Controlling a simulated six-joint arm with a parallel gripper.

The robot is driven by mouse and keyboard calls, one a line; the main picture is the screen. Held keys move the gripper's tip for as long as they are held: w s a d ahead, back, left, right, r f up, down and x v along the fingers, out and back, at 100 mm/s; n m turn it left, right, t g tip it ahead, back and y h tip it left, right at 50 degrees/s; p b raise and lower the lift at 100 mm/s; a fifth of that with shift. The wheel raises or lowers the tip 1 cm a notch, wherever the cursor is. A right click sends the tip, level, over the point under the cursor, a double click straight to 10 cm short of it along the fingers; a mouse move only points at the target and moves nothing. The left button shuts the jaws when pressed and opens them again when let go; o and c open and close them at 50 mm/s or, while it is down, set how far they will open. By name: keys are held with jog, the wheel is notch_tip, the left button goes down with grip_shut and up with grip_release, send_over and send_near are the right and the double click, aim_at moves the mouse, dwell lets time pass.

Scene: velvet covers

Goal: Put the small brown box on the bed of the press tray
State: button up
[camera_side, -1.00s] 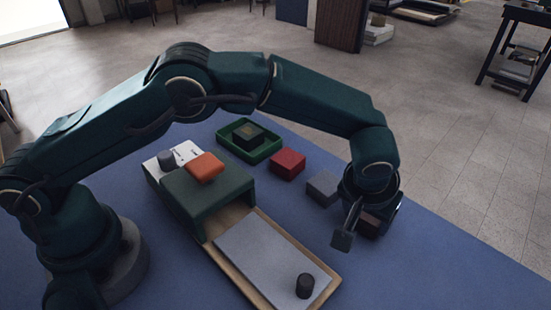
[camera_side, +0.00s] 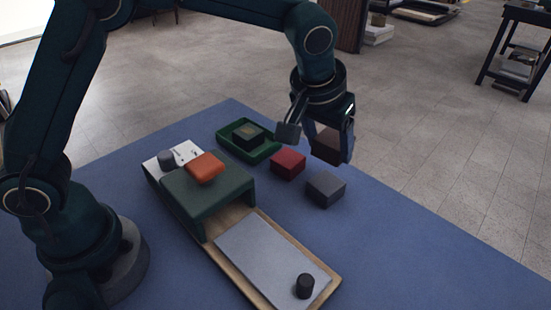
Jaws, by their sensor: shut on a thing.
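My gripper (camera_side: 319,146) is shut on the small brown box (camera_side: 328,144) and holds it in the air above the blue table, near the red and grey boxes. A finger partly hides the box. The press tray (camera_side: 234,268) is a light wooden tray with a flat grey bed (camera_side: 262,255). It sticks out from under the dark green press (camera_side: 205,192), at the front of the table. A dark round knob (camera_side: 305,286) stands at the bed's near right end. The rest of the bed is bare. The held box is above and to the right of the tray, apart from it.
An orange block (camera_side: 206,167) lies on top of the press, with a grey knob (camera_side: 165,157) behind it. A green tray (camera_side: 269,152) holds a dark box (camera_side: 247,137). A red box (camera_side: 288,163) and a grey box (camera_side: 325,189) stand on the blue table (camera_side: 420,240). The table's right side is clear.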

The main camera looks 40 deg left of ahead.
jog(key=shift+a+r, duration=0.35)
jog(key=shift+a, duration=0.25)
jog(key=s+n, duration=0.1)
jog(key=s, duration=0.3)
jog(key=r+m, duration=0.1)
jog(key=m, duration=0.1)
send_over(250, 243)
jog(key=s, duration=0.2)
jog(key=f, duration=0.8)
jog(key=shift+w+f, duration=0.2)
jog(key=shift+f, duration=0.15)
jog(key=shift+f, duration=0.1)
jog(key=shift+f, duration=0.1)
jog(key=o, duration=1.2)
jog(key=shift+o, duration=0.2)
